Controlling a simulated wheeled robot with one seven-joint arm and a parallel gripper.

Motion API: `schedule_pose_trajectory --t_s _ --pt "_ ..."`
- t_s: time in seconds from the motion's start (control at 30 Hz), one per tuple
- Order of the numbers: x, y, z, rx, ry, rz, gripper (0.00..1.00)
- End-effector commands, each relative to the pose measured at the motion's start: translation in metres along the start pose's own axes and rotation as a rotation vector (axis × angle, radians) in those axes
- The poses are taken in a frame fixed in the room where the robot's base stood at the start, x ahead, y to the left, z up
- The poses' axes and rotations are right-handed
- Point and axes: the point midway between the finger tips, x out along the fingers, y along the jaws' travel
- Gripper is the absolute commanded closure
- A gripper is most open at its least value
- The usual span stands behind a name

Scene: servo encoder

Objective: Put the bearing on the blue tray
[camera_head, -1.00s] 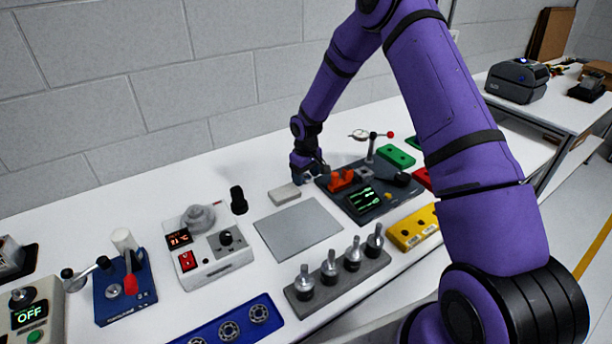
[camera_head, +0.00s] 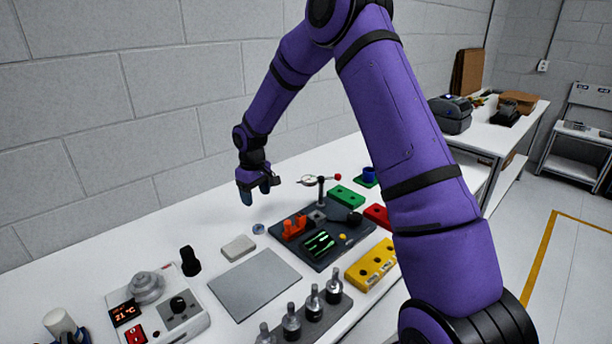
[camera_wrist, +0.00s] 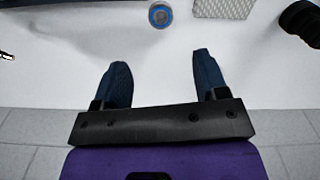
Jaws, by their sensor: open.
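My gripper (camera_head: 256,193) is open and empty, raised above the table behind the bearing. Its two dark blue fingers also show spread apart in the wrist view (camera_wrist: 160,66). The blue tray is out of view now.
A pale block (camera_head: 238,248) and a grey plate (camera_head: 262,284) lie in front of the bearing. A dark fixture board (camera_head: 320,262) with an orange holder and a dial indicator stands to the right. A black knob (camera_head: 190,260) stands at left.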

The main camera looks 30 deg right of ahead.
Motion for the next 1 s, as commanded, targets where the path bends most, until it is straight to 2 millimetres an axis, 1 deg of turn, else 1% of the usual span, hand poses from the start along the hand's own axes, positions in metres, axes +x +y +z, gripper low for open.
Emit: schedule_pose_trajectory --t_s 0.07,0.17,0.27,0.3,0.37,0.4,0.5,0.57,0.7,0.8,1.0 --pt "-0.008 -0.001 0.002 0.002 0.004 0.006 0.33" --pt "-0.029 -0.003 0.009 0.01 0.015 0.022 0.33" --pt "-0.059 -0.007 0.022 0.025 0.03 0.046 0.33" --pt "-0.072 -0.009 0.029 0.032 0.036 0.056 0.33" --pt "-0.09 -0.012 0.039 0.044 0.047 0.069 0.33" --pt "-0.103 -0.015 0.046 0.052 0.055 0.078 0.33" --pt "-0.132 -0.021 0.065 0.071 0.073 0.099 0.33" --pt "-0.148 -0.026 0.076 0.085 0.086 0.109 0.33" --pt "-0.183 -0.036 0.106 0.118 0.117 0.131 0.33" --pt "-0.205 -0.045 0.128 0.14 0.141 0.143 0.33" --pt "-0.243 -0.062 0.176 0.19 0.193 0.159 0.33"
